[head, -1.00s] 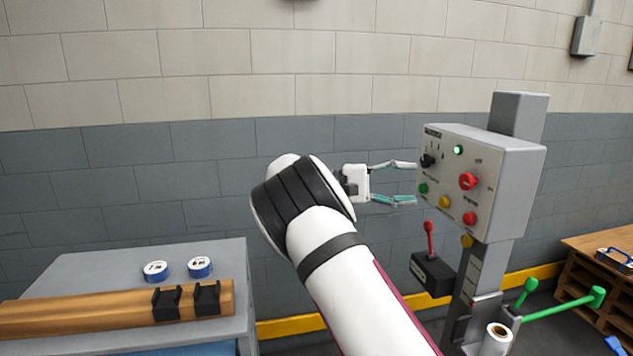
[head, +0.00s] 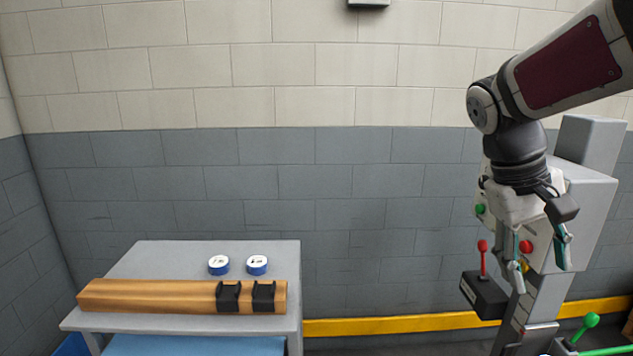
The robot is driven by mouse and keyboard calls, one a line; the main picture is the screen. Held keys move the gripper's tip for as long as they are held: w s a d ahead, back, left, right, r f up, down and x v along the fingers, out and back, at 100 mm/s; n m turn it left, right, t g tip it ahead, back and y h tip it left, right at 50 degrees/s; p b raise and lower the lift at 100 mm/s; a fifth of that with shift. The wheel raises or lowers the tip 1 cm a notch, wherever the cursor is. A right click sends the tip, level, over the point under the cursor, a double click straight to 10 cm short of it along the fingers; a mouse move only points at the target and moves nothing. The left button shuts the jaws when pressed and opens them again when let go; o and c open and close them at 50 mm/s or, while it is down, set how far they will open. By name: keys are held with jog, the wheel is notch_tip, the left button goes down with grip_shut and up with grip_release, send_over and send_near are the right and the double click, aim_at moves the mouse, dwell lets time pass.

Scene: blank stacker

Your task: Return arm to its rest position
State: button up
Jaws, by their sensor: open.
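My arm (head: 565,65) comes in from the upper right and bends downward. My gripper (head: 541,268) points down with its fingers apart and nothing between them. It shows in front of the grey control box (head: 597,215) and hides much of its button face. A green button (head: 480,209) and a red button (head: 526,246) show beside the gripper. I cannot tell how far the fingers are from the box.
A grey table (head: 190,262) at the left bears a wooden beam (head: 150,295) with two black brackets and two blue tape rolls (head: 218,265) (head: 257,265). A red-knobbed lever (head: 483,262) stands on a black box (head: 484,296). Open wall space lies between table and box.

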jog(key=s+a+t+y+p, duration=0.1)
jog(key=s+a+t+y, duration=0.1)
jog(key=s+a, duration=0.4)
jog(key=s+a+t+y+p, duration=0.2)
jog(key=s+a, duration=0.4)
jog(key=s, duration=0.5)
jog(key=shift+n+t, duration=0.3)
jog(key=shift+t, duration=0.4)
jog(key=shift+s+a, duration=0.1)
